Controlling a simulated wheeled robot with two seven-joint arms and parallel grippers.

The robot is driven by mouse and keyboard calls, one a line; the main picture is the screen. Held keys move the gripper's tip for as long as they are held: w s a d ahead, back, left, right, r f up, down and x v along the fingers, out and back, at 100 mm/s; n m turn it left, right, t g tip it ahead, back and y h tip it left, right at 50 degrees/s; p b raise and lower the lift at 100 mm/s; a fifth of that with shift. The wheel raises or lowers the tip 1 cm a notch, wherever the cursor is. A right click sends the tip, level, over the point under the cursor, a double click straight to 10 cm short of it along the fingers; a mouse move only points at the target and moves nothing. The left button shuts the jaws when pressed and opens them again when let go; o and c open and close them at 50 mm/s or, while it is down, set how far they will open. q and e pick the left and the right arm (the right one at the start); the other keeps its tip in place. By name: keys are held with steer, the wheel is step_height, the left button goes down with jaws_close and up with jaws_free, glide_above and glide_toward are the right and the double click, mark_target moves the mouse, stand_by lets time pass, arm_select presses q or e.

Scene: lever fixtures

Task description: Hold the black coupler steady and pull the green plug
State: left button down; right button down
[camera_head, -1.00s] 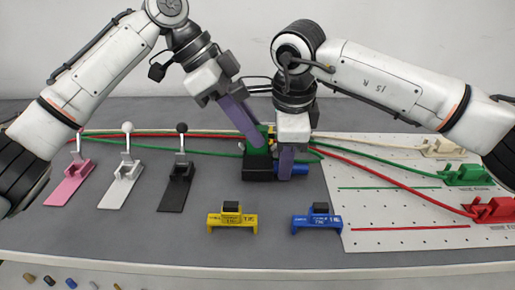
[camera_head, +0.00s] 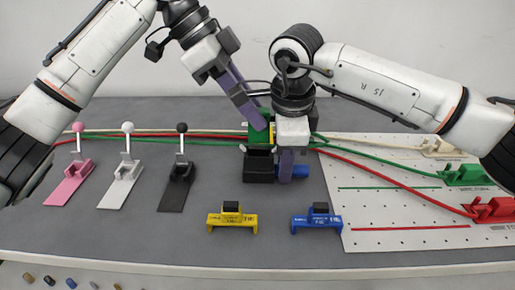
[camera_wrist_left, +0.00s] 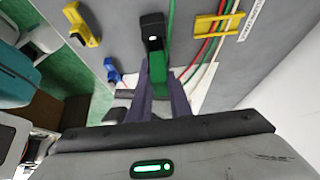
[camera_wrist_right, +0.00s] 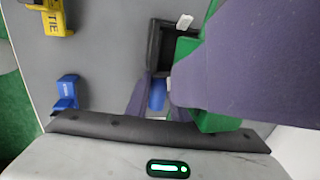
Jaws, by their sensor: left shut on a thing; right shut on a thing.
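The black coupler (camera_head: 258,168) stands on the grey table, its dark socket open at the top; it also shows in the right wrist view (camera_wrist_right: 161,45). The green plug (camera_head: 258,134) is above the coupler, between the fingers of my left gripper (camera_head: 259,122), which is shut on it. The plug also shows in the left wrist view (camera_wrist_left: 158,75). My right gripper (camera_head: 286,172) points down beside the coupler's right side, shut on a blue cylinder (camera_wrist_right: 157,94) next to the coupler. My fingers hide part of the blue cylinder and of the plug.
Pink (camera_head: 70,184), white (camera_head: 122,186) and black (camera_head: 177,187) lever fixtures stand at left. Yellow (camera_head: 232,219) and blue (camera_head: 317,220) tie blocks sit in front. Green and red cables run to a white board (camera_head: 400,208) with green (camera_head: 466,175) and red (camera_head: 492,210) clips.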

steer(key=shift+r, duration=0.1)
arm_select(q)
steer(key=shift+a+r, duration=0.1)
steer(key=shift+r, duration=0.85)
arm_select(e)
steer(key=c, duration=1.5)
jaws_free()
steer(key=shift+o, duration=0.2)
